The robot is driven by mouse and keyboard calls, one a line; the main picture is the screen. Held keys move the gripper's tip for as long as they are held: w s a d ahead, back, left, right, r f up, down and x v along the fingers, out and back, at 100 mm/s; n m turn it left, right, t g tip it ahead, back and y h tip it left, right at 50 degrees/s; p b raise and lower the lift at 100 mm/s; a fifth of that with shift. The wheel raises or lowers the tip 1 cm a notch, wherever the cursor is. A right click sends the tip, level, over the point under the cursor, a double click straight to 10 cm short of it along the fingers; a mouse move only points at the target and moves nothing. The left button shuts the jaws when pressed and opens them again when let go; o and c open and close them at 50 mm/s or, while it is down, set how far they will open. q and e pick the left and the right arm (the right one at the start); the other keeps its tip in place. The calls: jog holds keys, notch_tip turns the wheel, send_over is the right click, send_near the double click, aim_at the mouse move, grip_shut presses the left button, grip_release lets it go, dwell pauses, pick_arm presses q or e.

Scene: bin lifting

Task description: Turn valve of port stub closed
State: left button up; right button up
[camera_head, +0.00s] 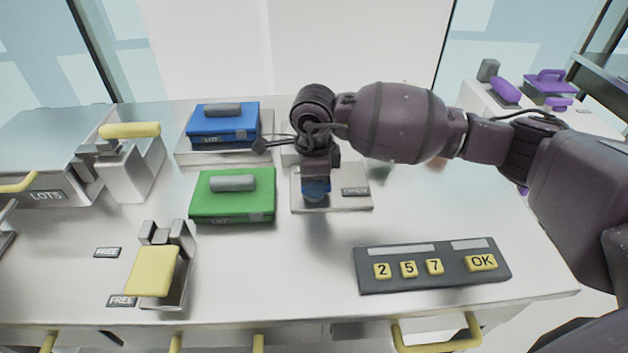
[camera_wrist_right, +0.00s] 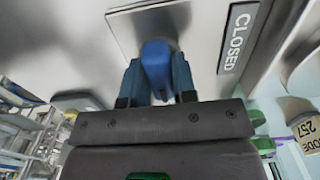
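The port stub's plate (camera_head: 345,206) lies on the bench near the middle in the head view, with a small label at its right. The right wrist view shows the plate (camera_wrist_right: 125,30) and the label, which reads CLOSED (camera_wrist_right: 237,38). My right gripper (camera_head: 316,190) reaches down over the plate from the right. In the right wrist view, a blue valve handle (camera_wrist_right: 157,65) sits between the two blue fingers of my right gripper (camera_wrist_right: 158,78), which press close on both sides of it. My arm hides most of the stub in the head view. My left gripper is not seen.
A green case (camera_head: 235,205) and a blue case (camera_head: 224,125) stand left of the plate. A keypad (camera_head: 432,281) with 2, 5, 7 and OK lies at front right. A yellow-topped fixture (camera_head: 152,270) stands at front left. Bare bench lies between them.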

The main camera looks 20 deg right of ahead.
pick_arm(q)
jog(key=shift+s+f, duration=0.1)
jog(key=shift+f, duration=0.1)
pick_arm(e)
jog(key=shift+n, duration=0.4)
jog(key=shift+c, duration=0.3)
jog(key=shift+n, duration=0.3)
jog(key=n+b, duration=0.1)
jog(key=n, duration=0.3)
jog(key=shift+f, duration=0.1)
jog(key=n+b, duration=0.2)
jog(key=n, duration=0.2)
jog(key=shift+n, duration=0.4)
jog(key=n+b, duration=0.1)
jog(key=n, duration=0.3)
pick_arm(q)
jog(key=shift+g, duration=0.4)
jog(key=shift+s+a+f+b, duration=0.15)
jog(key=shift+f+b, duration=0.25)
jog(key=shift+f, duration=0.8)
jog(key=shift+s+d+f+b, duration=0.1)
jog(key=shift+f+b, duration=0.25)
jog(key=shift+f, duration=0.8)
pick_arm(e)
jog(key=shift+n, duration=1.8)
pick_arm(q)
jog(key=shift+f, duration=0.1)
pick_arm(e)
jog(key=o, duration=0.9)
